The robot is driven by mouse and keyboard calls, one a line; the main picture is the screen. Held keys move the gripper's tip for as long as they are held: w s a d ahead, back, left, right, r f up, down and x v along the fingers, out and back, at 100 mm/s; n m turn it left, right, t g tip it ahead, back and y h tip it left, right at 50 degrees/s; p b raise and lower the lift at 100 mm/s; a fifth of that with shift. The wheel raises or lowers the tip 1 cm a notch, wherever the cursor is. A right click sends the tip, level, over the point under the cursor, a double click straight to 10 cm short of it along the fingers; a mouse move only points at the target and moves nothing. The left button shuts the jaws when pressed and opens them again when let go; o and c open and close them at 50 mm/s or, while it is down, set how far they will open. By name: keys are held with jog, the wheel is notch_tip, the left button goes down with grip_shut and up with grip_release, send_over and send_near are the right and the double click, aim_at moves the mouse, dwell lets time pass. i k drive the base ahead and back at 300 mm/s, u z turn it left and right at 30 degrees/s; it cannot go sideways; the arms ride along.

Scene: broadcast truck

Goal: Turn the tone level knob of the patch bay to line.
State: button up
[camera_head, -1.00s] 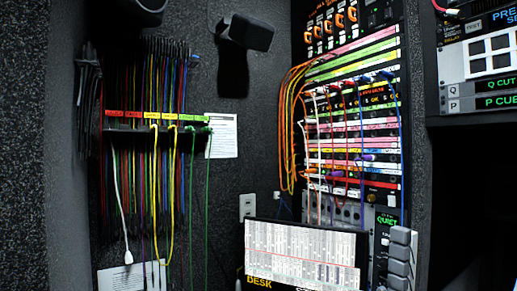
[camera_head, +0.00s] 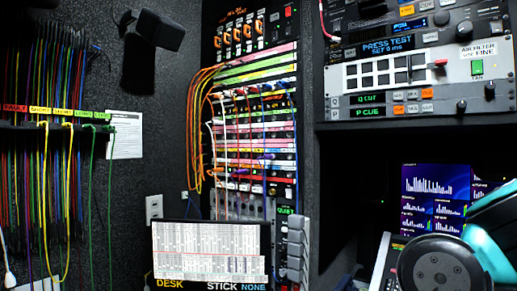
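The patch bay (camera_head: 255,135) stands in the rack at the middle of the view. It has rows of coloured label strips and patch cords in orange, white, red and blue. A small round dark part (camera_head: 273,190) sits low on the bay near the red strip; I cannot tell whether it is the tone level knob. Its markings and setting are too small to read. Part of my arm (camera_head: 440,262), dark and teal, shows at the lower right. My gripper's fingers are out of view.
A screen (camera_head: 208,250) stands below the bay, with dark blocks (camera_head: 293,255) beside it. Bundled cords hang from a wall holder (camera_head: 40,126) at left. A control panel shelf (camera_head: 420,125) juts out at upper right, above a lit monitor (camera_head: 434,192).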

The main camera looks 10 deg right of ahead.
aim_at(283, 250)
jog(key=z, duration=0.55)
jog(key=k, duration=1.25)
jog(key=u, duration=0.15)
jog(key=i, duration=0.5)
jog(key=u, duration=0.85)
jog(key=i, duration=1)
jog(key=z, duration=0.3)
